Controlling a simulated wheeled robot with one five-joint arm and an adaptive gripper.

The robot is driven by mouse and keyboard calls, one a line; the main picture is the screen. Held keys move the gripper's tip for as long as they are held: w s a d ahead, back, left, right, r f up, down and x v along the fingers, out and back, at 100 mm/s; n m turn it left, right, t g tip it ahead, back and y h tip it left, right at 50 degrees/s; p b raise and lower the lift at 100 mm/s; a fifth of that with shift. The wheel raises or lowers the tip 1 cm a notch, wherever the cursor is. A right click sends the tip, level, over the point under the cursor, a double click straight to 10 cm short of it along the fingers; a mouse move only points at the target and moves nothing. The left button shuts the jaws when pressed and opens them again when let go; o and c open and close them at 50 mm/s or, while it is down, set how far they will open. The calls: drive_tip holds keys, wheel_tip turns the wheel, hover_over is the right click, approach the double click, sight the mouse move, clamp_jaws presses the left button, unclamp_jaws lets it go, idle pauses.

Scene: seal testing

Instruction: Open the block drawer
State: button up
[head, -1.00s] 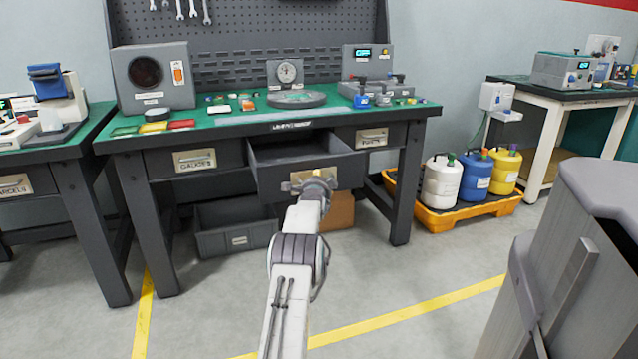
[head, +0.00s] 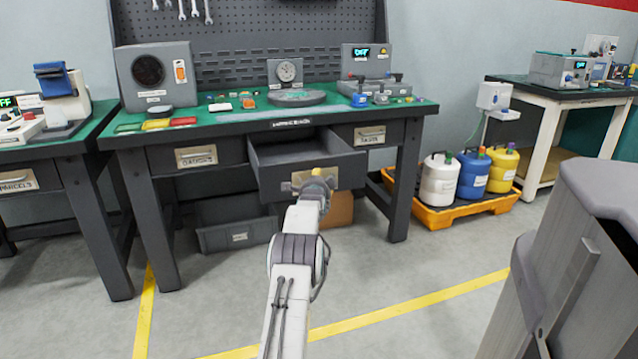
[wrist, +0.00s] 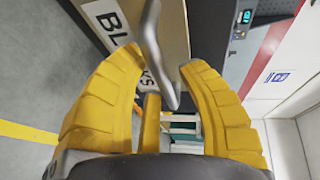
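The block drawer (head: 338,172) is the middle drawer of the green-topped bench. It stands pulled out, and the part of its inside that I see looks empty. In the wrist view its label plate (wrist: 110,20) reads "BL…", partly covered by the metal handle (wrist: 151,35). My gripper (wrist: 160,58) has yellow fingers spread apart, one on each side of the handle. The handle's lower end reaches between them, with a gap showing by the right finger. In the head view my gripper (head: 316,180) is at the drawer front and hides most of the handle.
The Gauges drawer (head: 196,156) and the right drawer (head: 370,135) are closed. A grey bin (head: 225,236) and a cardboard box (head: 342,209) lie under the bench. Jugs stand in a yellow tray (head: 450,217) at right. A grey cabinet (head: 590,260) stands near right. The floor before the bench is clear.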

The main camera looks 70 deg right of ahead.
drive_tip(key=shift+o, duration=0.8)
drive_tip(key=shift+s, duration=0.15)
drive_tip(key=shift+s+a, duration=0.1)
drive_tip(key=shift+a, duration=0.1)
drive_tip(key=v, duration=1.1)
drive_tip(key=shift+a, duration=0.25)
drive_tip(key=shift+r, duration=0.15)
